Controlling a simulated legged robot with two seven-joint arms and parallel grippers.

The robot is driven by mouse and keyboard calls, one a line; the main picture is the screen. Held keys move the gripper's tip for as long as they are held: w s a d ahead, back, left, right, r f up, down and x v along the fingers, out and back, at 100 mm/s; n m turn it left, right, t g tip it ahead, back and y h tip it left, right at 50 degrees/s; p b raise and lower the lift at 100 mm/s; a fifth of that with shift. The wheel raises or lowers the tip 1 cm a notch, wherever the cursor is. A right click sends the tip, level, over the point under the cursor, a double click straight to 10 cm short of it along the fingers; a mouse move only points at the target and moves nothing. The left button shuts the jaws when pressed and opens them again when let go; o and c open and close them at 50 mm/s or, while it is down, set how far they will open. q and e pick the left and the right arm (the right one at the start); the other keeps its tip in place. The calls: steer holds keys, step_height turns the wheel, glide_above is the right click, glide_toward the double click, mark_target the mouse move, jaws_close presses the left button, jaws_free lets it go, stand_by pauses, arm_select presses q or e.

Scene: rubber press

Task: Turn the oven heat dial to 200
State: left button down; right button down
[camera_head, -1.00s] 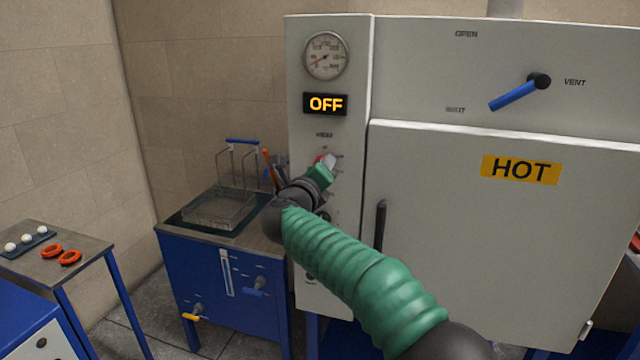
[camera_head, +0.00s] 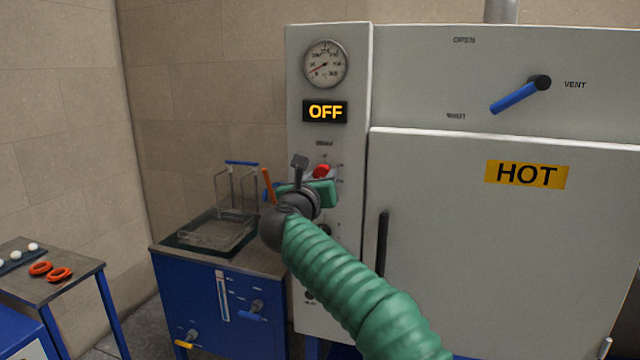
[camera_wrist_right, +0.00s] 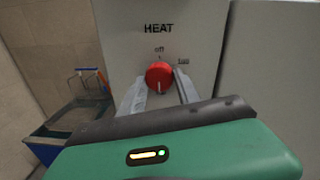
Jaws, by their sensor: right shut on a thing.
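The red heat dial (camera_head: 322,170) is on the oven's grey control panel, below the amber display (camera_head: 325,111), which reads OFF. In the right wrist view the dial (camera_wrist_right: 159,73) sits under the words HEAT and off, with a pale mark on its lower part. My right gripper (camera_head: 319,176) is at the panel, shut on the dial. Its two fingers lie on either side of the dial in the wrist view (camera_wrist_right: 160,80). The gripper hides part of the dial's surround and scale in the head view. My left gripper is not in view.
The oven door (camera_head: 490,250) with the HOT label is closed, its dark handle (camera_head: 382,245) right of my arm. A blue vent lever (camera_head: 514,97) is above. A blue bench with a wire basket (camera_head: 222,230) stands left. A side table (camera_head: 50,275) holds orange rings.

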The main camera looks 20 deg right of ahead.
steer(key=shift+a+f, duration=0.1)
steer(key=shift+f, duration=0.25)
steer(key=c, duration=1.3)
jaws_free()
steer(key=o, duration=0.4)
steer(key=shift+w+r, duration=0.1)
steer(key=shift+w, duration=0.1)
steer(key=shift+o, duration=0.2)
steer(key=shift+s+r, duration=0.15)
steer(key=b+v, duration=0.2)
steer(key=v, duration=1.4)
steer(key=shift+s+b, duration=0.35)
steer(key=shift+a, duration=0.15)
